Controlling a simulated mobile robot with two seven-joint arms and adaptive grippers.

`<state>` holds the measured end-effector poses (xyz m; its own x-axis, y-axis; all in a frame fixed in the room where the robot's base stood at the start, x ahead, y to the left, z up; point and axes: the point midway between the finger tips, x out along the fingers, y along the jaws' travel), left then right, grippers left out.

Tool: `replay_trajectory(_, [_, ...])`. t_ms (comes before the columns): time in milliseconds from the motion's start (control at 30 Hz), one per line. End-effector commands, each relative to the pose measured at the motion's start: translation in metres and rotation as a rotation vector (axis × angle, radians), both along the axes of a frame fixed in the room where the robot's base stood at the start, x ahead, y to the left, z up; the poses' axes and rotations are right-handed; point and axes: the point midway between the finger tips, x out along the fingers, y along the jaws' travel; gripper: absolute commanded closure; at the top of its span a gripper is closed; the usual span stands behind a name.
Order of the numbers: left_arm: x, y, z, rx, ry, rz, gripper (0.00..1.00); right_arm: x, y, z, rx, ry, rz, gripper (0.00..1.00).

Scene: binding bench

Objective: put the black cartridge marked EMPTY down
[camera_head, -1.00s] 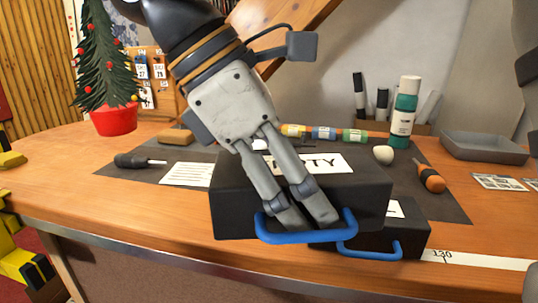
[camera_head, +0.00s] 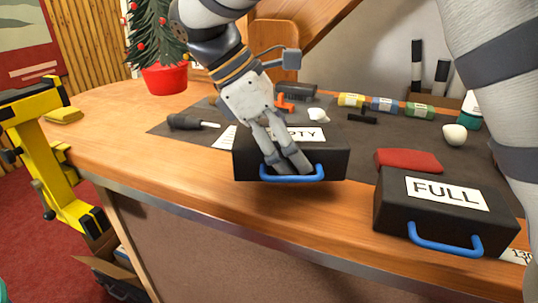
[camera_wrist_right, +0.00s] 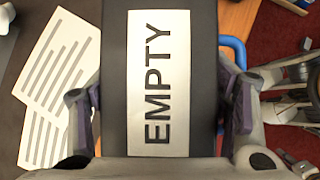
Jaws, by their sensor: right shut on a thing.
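The black cartridge marked EMPTY (camera_head: 326,160) has a white label and a blue handle at its front. My right gripper (camera_head: 288,168) is shut on it, its fingers coming down across the top and partly covering the label. In the right wrist view the cartridge (camera_wrist_right: 113,80) lies between the two fingers, with the whole word EMPTY readable. It is over the front part of the bench, left of the FULL cartridge. I cannot tell whether its underside touches the bench. My left gripper is not in view.
The black FULL cartridge (camera_head: 400,212) stands at the right on the bench (camera_head: 215,200), a red block (camera_head: 408,160) behind it. A dark screwdriver (camera_head: 187,122) and paint bottles (camera_head: 385,104) lie on the mat. The wood left of the held cartridge is clear. A yellow stand (camera_head: 45,155) is at far left.

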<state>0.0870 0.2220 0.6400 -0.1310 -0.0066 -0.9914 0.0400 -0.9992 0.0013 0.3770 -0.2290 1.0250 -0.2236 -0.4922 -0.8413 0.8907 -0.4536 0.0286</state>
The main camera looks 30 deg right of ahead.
Motion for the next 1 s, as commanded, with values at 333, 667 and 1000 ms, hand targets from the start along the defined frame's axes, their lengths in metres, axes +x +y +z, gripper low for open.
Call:
replay_trajectory(333, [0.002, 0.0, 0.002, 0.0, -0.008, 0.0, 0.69, 0.005, -0.001, -0.035, 0.0, -0.005, -0.001, 0.75])
replay_trajectory(667, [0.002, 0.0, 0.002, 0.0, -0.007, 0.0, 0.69, 0.004, -0.001, -0.038, 0.0, -0.002, -0.001, 0.09])
replay_trajectory(1000, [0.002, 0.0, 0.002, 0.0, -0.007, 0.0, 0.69, 0.004, -0.001, -0.037, 0.0, -0.001, -0.002, 0.09])
